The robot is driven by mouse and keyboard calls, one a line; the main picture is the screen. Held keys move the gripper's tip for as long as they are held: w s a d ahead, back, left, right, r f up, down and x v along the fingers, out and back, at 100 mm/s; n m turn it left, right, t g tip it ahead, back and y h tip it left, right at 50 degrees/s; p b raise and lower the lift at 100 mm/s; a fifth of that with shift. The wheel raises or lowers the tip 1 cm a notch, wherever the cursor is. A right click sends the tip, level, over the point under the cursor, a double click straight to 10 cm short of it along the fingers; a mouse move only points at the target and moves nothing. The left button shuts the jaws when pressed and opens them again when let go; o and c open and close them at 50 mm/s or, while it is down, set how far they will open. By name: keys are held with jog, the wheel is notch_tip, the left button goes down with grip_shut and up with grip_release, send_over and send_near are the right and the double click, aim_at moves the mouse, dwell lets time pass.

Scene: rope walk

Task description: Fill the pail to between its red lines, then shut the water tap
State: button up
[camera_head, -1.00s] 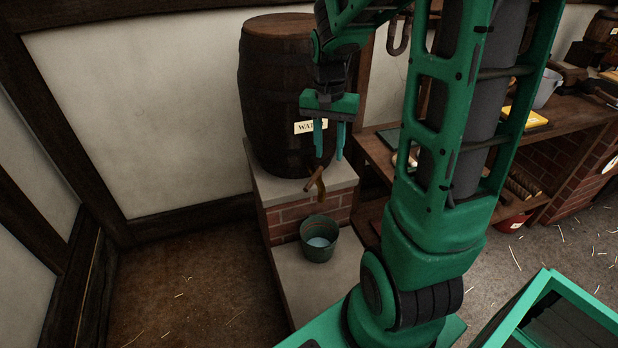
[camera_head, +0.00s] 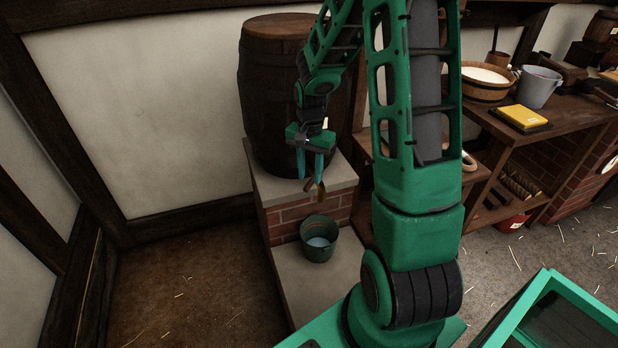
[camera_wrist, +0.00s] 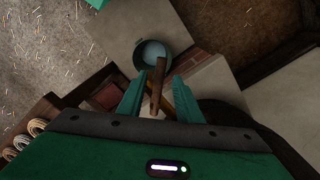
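The dark green pail (camera_head: 319,251) stands upright on a low pale slab below the barrel, with pale blue water (camera_head: 318,242) inside. It also shows beyond my fingers in the wrist view (camera_wrist: 140,62). Its red lines are too small to read. The tap (camera_head: 321,190) sticks out low on the barrel, above the pail. In the wrist view its brown wooden handle (camera_wrist: 158,78) lies between my fingers. My gripper (camera_head: 311,178) is open, pointing down at the tap, one finger on each side of the handle. I cannot tell whether they touch. No water stream is clear.
The wooden barrel (camera_head: 268,105) stands on a stone-topped brick plinth (camera_head: 284,189), close behind my gripper. To the right, a workbench (camera_head: 560,118) bears a tub (camera_head: 484,90), a grey bucket (camera_head: 539,90) and a yellow block (camera_head: 524,116). The floor at left is clear.

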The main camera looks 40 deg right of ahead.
aim_at(313, 182)
jog(key=shift+f, duration=1.1)
